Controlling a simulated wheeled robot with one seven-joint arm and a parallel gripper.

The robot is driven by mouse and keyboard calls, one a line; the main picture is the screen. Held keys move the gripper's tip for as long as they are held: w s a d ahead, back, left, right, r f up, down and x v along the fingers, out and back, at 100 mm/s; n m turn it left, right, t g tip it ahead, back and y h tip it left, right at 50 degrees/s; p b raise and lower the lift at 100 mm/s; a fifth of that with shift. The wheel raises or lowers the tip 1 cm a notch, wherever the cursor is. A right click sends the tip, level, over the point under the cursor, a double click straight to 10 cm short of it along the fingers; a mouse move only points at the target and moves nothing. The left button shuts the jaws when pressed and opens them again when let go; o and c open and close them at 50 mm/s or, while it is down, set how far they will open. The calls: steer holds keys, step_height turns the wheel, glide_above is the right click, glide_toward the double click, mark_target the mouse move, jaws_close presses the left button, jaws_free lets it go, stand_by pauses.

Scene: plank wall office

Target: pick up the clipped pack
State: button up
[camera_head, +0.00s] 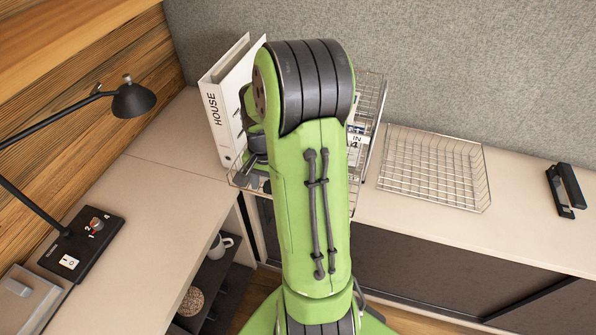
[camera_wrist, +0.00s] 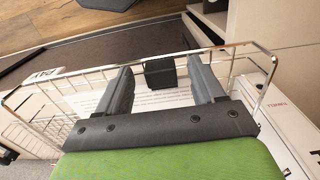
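The clipped pack (camera_wrist: 148,98) shows in the wrist view as white printed sheets with a black clip (camera_wrist: 160,73) at their edge. It lies in a wire basket (camera_wrist: 40,92). My gripper (camera_wrist: 160,66) is open, its two grey fingers on either side of the clip with a visible gap to each. I cannot tell how high the fingertips are above the sheets.
A white HOUSE binder (camera_head: 225,115) stands close left of the basket. An empty wire tray (camera_head: 432,170) lies to the right, and a black stapler (camera_head: 565,190) farther right. A black desk lamp (camera_head: 133,100) stands at left. The left desk has free room.

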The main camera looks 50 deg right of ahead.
jaws_close()
